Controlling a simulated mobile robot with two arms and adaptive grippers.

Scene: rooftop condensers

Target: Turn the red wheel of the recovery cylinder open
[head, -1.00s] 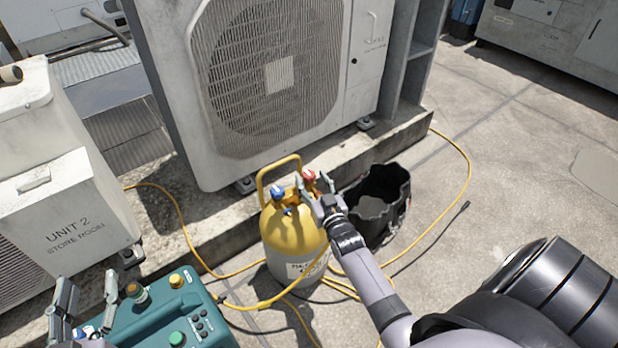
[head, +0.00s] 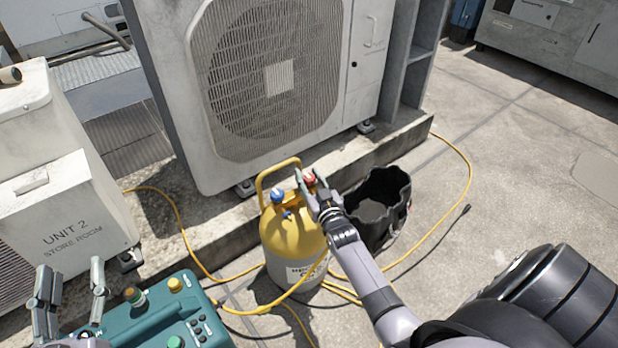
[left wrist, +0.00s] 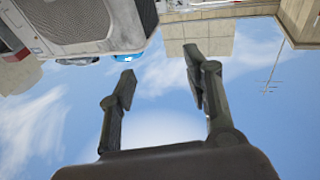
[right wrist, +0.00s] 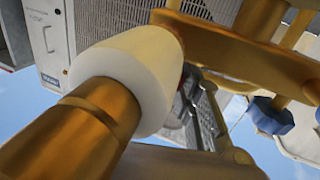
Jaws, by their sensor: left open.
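The recovery cylinder (head: 287,238) is yellow above and pale grey below. It stands upright on the roof floor in the head view. Its red wheel (head: 309,179) is on the top right, partly covered by my right gripper (head: 308,184), whose fingers are at the wheel. Whether they grip it is unclear. A blue wheel (head: 277,195) is on the top left and also shows in the right wrist view (right wrist: 271,116). Large brass and white fittings (right wrist: 130,80) hide most of the right fingers there. My left gripper (head: 70,268) is open and empty, away from the cylinder.
A teal machine with knobs (head: 160,315) lies at the lower left. A black bucket bag (head: 385,235) stands right of the cylinder. A yellow hose (head: 190,240) loops over the floor. A large condenser (head: 165,110) stands behind. Floor at the right is open.

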